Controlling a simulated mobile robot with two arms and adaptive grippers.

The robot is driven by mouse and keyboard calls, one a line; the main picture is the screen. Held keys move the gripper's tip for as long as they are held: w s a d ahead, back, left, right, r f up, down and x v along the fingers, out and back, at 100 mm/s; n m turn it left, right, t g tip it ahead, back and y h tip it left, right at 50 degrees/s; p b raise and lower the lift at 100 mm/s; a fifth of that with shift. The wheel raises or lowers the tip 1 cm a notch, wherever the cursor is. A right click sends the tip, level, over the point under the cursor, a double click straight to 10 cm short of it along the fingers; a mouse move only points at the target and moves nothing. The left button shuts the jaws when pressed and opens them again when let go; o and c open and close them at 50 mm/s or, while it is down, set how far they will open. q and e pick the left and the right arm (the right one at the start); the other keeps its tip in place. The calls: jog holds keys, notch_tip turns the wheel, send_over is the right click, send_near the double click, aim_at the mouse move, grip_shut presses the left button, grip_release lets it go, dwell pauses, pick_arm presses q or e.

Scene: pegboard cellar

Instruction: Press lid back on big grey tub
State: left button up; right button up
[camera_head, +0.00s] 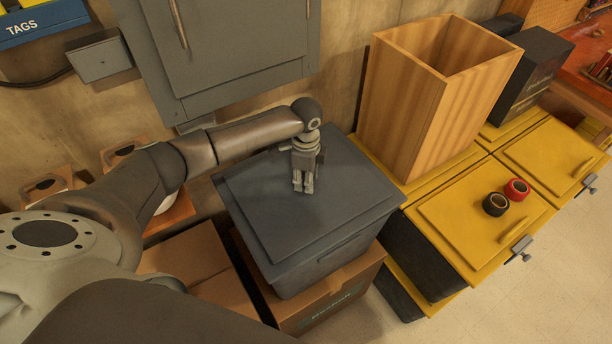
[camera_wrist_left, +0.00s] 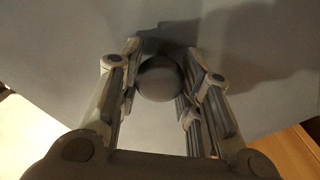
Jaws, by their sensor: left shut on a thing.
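The big grey tub (camera_head: 325,265) stands on a cardboard box against the wall. Its flat dark grey lid (camera_head: 255,205) lies across the top of the tub; I cannot tell whether its rim is fully seated. My left gripper (camera_head: 303,186) points down at the lid, near its middle. In the left wrist view the fingers of the left gripper (camera_wrist_left: 160,85) are closed around a round grey knob (camera_wrist_left: 160,77) on the lid, with the lid surface (camera_wrist_left: 60,50) behind it. In the head view the gripper hides the knob. My right gripper is not in view.
Red tape (camera_head: 517,189) and black tape (camera_head: 495,204) rolls lie on one crate. A cardboard box (camera_head: 330,305) is beneath the tub. A grey wall cabinet (camera_head: 235,45) hangs behind.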

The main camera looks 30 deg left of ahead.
pick_arm(q)
jog(key=shift+p, duration=0.3)
dwell(0.5)
dwell(0.4)
jog(key=shift+f+p, duration=0.1)
jog(key=shift+p, duration=0.2)
dwell(0.6)
jog(key=o, duration=1.7)
jog(key=shift+f, duration=0.1)
jog(key=shift+r+p, duration=3.6)
jog(key=shift+p, duration=0.1)
